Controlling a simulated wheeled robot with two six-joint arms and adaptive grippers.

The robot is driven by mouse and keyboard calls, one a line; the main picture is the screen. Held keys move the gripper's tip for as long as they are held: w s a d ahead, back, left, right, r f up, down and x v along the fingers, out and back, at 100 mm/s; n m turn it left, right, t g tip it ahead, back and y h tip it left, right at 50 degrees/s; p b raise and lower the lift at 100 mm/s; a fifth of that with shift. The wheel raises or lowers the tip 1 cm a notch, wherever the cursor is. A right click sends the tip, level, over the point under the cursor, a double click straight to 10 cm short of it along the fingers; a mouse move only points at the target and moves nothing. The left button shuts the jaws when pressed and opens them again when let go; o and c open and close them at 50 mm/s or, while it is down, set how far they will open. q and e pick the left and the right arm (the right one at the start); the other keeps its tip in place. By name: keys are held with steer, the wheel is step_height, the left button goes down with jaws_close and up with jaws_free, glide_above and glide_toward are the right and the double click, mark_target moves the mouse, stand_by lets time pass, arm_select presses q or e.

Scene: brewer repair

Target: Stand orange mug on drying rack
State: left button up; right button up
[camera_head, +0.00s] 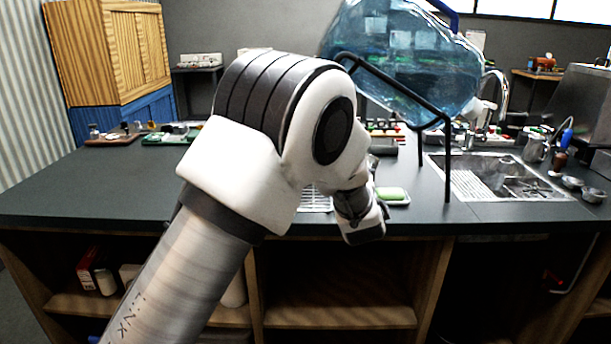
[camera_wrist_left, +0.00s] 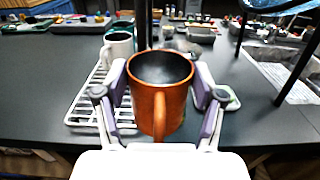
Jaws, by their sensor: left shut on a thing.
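The orange mug (camera_wrist_left: 158,106) is in the left wrist view, upright, its dark inside showing and its handle towards the camera. My left gripper (camera_wrist_left: 161,80) is shut on it, one finger on each side. The white wire drying rack (camera_wrist_left: 82,112) lies on the counter to the left of the mug, partly behind the left finger. A white mug (camera_wrist_left: 120,43) stands at the rack's far part. In the head view my left arm hides the orange mug and most of the rack (camera_head: 315,203). Whether the orange mug touches anything below is hidden. My right gripper is not in view.
A green sponge on a white dish (camera_head: 393,197) lies right of my left wrist. A black frame (camera_head: 447,160) holding a large blue water bottle (camera_head: 405,60) stands behind. The sink (camera_head: 490,177) is at right. The counter's left part (camera_head: 110,180) is clear.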

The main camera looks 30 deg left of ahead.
arm_select(q)
steer(key=a+f+p, duration=0.1)
steer(key=a, duration=0.3)
steer(key=a+f+p, duration=0.1)
steer(key=a, duration=0.3)
steer(key=w+a+f+p, duration=0.1)
steer(key=a+f, duration=0.1)
steer(key=a, duration=0.2)
steer(key=shift+a+f, duration=0.1)
steer(key=shift+a, duration=0.15)
steer(key=shift+w+a+f, duration=0.1)
steer(key=shift+f, duration=0.25)
steer(key=shift+f+b, duration=0.1)
steer(key=shift+b, duration=0.3)
steer(key=o, duration=1.5)
steer(key=shift+o, duration=0.2)
